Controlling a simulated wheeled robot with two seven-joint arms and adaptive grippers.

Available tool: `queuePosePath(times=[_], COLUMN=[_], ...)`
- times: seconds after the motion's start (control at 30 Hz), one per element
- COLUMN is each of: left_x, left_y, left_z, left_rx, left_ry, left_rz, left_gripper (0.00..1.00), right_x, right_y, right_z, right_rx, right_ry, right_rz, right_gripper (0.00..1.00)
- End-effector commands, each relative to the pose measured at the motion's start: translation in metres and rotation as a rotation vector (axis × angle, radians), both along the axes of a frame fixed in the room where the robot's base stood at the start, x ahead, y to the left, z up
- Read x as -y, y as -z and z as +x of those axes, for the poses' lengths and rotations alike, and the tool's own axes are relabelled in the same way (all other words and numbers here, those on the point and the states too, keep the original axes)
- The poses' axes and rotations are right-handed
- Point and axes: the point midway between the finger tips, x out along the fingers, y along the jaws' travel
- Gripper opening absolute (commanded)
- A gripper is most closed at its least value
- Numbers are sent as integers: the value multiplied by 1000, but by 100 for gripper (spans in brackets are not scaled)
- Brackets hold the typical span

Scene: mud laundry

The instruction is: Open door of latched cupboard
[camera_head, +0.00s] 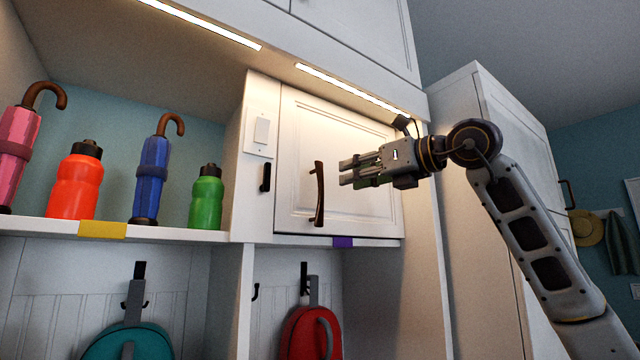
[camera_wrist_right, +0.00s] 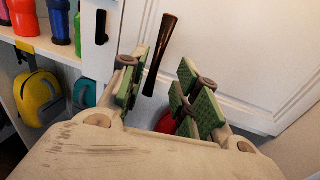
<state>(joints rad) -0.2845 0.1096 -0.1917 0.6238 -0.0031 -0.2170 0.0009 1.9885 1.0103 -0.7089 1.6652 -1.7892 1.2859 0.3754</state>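The white cupboard door (camera_head: 346,135) is closed under the upper cabinets, above the purple-tabbed shelf edge. Its dark brown bar handle (camera_head: 318,194) stands upright on the left part of the door. A small black latch piece (camera_head: 266,177) sits on the frame left of the door; it also shows in the right wrist view (camera_wrist_right: 101,27). My right gripper (camera_head: 343,173) is open, in front of the door and to the right of the handle, pointing left. In the right wrist view the handle (camera_wrist_right: 161,53) shows beyond the spread green-padded fingers, with no visible contact. My left gripper is not in view.
An open shelf (camera_head: 180,233) left of the cupboard holds pink and blue umbrellas and orange and green bottles (camera_head: 207,198). Teal and red backpacks (camera_head: 311,332) hang below. A tall white cabinet (camera_head: 490,170) stands to the right, behind my right arm.

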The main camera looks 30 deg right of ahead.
Motion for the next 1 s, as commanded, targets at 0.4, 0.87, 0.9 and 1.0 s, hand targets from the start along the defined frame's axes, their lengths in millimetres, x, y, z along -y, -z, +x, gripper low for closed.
queuePosePath(times=[0.4, 0.87, 0.9, 1.0], left_x=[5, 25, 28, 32], left_y=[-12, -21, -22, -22], left_z=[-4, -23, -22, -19], left_rx=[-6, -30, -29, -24], left_ry=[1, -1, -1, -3], left_rz=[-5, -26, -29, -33], left_gripper=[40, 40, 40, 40], right_x=[-19, -34, -35, -35], right_y=[0, -1, -1, 0], right_z=[53, 98, 99, 101], right_rx=[-3, -1, -1, 0], right_ry=[-1, 0, 0, 0], right_rz=[-1, 0, 0, 0], right_gripper=[32, 32, 32, 32])
